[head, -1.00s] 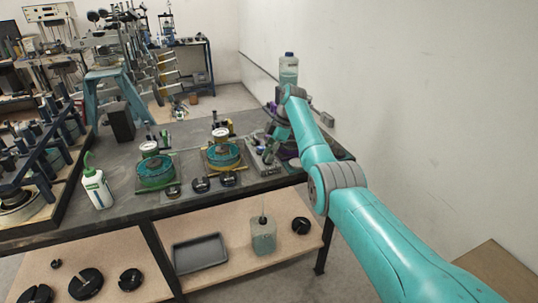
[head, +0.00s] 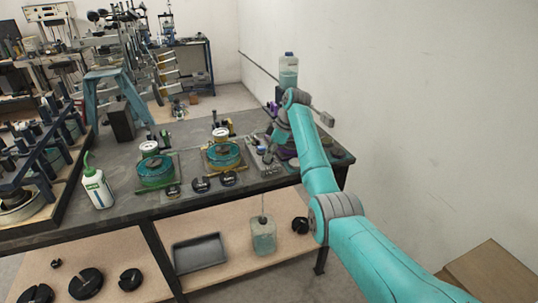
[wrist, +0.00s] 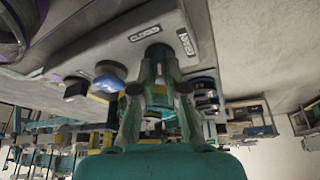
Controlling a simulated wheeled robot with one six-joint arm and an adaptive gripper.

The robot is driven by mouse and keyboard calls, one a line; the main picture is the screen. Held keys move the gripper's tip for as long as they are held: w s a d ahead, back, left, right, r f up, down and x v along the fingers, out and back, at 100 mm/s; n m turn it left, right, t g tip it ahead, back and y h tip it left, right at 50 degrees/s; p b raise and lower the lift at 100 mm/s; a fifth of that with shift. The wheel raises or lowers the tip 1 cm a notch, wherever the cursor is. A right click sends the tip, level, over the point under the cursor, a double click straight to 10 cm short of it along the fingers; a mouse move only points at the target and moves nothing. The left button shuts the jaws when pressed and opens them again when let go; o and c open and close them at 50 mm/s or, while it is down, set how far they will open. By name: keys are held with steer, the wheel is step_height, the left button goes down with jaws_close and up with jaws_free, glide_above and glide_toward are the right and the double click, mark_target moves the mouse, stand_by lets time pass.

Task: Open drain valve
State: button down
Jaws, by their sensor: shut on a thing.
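My gripper (wrist: 160,62) is shut on a dark valve lever (wrist: 157,49) in the wrist view. The lever stands at a grey panel (wrist: 108,40) with two label plates. One label (wrist: 145,32) seems to read CLOSED and the other (wrist: 185,42) OPEN. The lever lies close to both labels, and my fingers hide much of it, so its exact angle is unclear. In the head view my arm partly covers the grey panel (head: 263,162) at the bench's right end. A clear container (head: 263,238) stands on the shelf below, with a thin vertical line above its mouth.
Two round teal-topped devices (head: 156,169) (head: 222,154) stand on the dark bench (head: 125,203) left of the panel. A white bottle (head: 97,188) stands farther left. A clear bottle (head: 288,72) shows behind my arm. A grey tray (head: 199,253) lies on the shelf. A wall is at right.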

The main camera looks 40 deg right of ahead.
steer(key=m, duration=0.2)
steer(key=m+t+h, duration=0.1)
steer(key=m, duration=0.2)
steer(key=shift+s+a+m+h, duration=0.1)
steer(key=shift+m+h, duration=0.2)
steer(key=shift+m+t+h, duration=0.3)
steer(key=shift+m+h, duration=0.6)
steer(key=shift+m, duration=1.3)
steer(key=c, duration=1.2)
jaws_free()
steer(key=shift+r, duration=0.1)
steer(key=v, duration=1.1)
steer(key=shift+s+a+r, duration=0.15)
steer(key=shift+s+r, duration=0.05)
steer(key=shift+r, duration=0.1)
